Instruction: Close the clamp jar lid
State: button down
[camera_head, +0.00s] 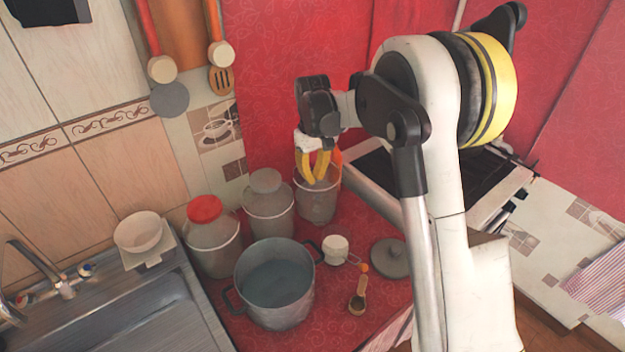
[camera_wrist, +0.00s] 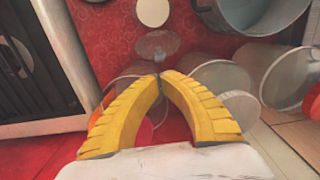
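A grey, see-through jar (camera_head: 317,204) stands on the red counter below my gripper in the head view; I take it to be the clamp jar. An orange piece (camera_head: 337,158) shows at its top right, behind the fingers. An orange edge (camera_wrist: 101,110) also shows beside the left finger in the wrist view; whether it belongs to the lid is unclear. My gripper (camera_head: 313,178) has yellow fingers pointing down at the jar's mouth. In the wrist view the fingertips (camera_wrist: 159,75) meet, with nothing visible between them. The fingers hide much of the jar and its lid.
A grey-lidded jar (camera_head: 268,212) and a red-lidded jar (camera_head: 212,245) stand left of it. A stove (camera_head: 470,172) lies right.

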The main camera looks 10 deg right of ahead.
aim_at(318, 208)
notch_tip(318, 208, down, 8)
jog(key=b, duration=0.2)
